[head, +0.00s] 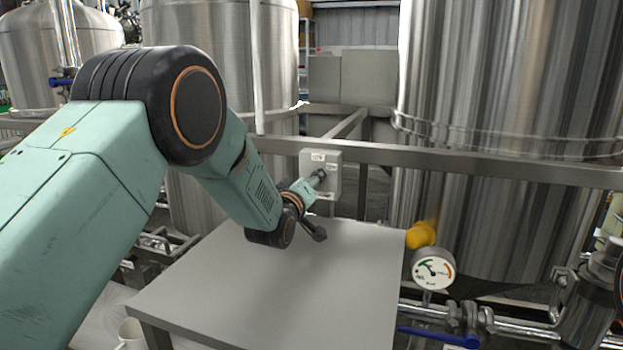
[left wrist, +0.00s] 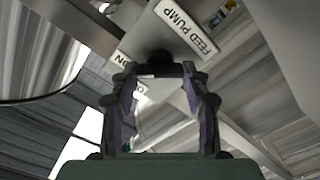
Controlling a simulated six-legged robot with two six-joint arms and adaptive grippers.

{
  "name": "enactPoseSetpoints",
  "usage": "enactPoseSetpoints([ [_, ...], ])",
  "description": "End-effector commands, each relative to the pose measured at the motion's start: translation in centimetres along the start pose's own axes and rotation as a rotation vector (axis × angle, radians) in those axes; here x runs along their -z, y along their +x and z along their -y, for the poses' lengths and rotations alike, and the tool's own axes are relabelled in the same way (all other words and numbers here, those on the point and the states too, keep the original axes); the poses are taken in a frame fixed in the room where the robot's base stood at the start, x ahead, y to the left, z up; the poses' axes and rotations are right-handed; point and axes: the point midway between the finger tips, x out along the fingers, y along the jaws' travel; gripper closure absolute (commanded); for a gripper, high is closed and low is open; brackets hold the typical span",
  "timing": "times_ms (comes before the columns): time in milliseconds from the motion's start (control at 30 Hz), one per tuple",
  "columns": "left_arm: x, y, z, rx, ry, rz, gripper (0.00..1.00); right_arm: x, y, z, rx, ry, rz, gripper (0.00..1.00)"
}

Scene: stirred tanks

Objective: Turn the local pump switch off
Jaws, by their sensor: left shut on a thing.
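The switch box (head: 335,184) is a small light grey box with white labels, mounted on the metal rail behind the grey table. In the left wrist view a white label (left wrist: 187,28) reads FEED PUMP, and a smaller label (left wrist: 119,57) reads ON, seen turned over. The black switch knob (left wrist: 160,60) lies between the tips of my left gripper (left wrist: 160,72), which is shut on it. In the head view my left gripper (head: 318,179) reaches the front of the box and hides most of the knob. The knob's exact angle cannot be told. My right gripper is not in view.
A bare grey table (head: 290,290) lies below my left arm. A pressure gauge (head: 433,270) with a yellow part (head: 421,235) and a blue-handled valve (head: 440,337) stand to its right. Large steel tanks (head: 500,140) and a metal rail (head: 440,156) stand behind.

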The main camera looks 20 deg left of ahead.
Motion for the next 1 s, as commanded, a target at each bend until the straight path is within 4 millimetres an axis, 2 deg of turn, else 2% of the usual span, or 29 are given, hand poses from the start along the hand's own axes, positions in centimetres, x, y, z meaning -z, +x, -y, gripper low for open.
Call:
enactPoseSetpoints([
  [200, 0.1, 0.0, 0.0, 0.001, -0.205, 0.001, 0.85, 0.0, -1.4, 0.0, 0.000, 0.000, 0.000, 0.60],
  [600, 0.0, 0.0, 0.2, 0.001, -0.563, 0.001, 0.85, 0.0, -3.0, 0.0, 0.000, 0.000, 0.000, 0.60],
  [1000, -0.1, 0.0, 0.3, 0.001, -0.782, 0.000, 0.85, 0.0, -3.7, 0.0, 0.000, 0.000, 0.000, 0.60],
])
